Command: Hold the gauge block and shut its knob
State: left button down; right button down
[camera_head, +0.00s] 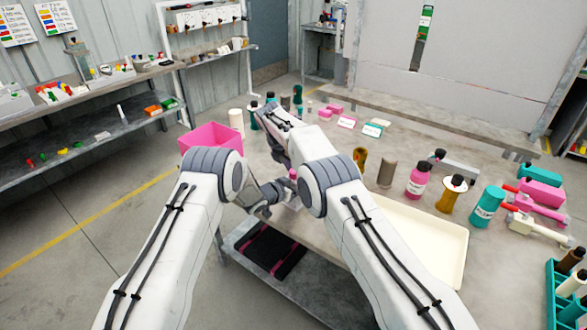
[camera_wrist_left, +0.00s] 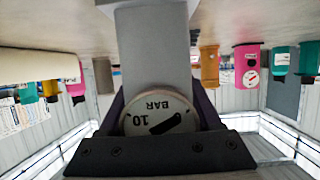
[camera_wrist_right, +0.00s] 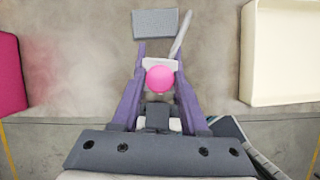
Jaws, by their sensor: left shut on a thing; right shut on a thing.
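The gauge block (camera_wrist_left: 152,55) is a pale grey block, upside down in the left wrist view, with a round dial (camera_wrist_left: 160,116) marked 10 BAR. My left gripper (camera_wrist_left: 160,88) is shut on it from both sides. The knob (camera_wrist_right: 160,79) is a round pink ball in the right wrist view, between the purple fingers of my right gripper (camera_wrist_right: 159,64), which is shut on it. In the head view the pink knob (camera_head: 292,173) shows small between my arms; much of the block and fingers is hidden there.
A cream tray (camera_head: 458,252) lies right of my arms and a pink bin (camera_head: 205,138) stands left. Bottles, including a pink one (camera_head: 418,180) and a teal one (camera_head: 487,207), stand on the grey table (camera_head: 400,150) at right. The table's front edge is close.

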dwell(0.4)
jog(key=shift+c, duration=2)
grip_release()
jog(key=v, duration=1.2)
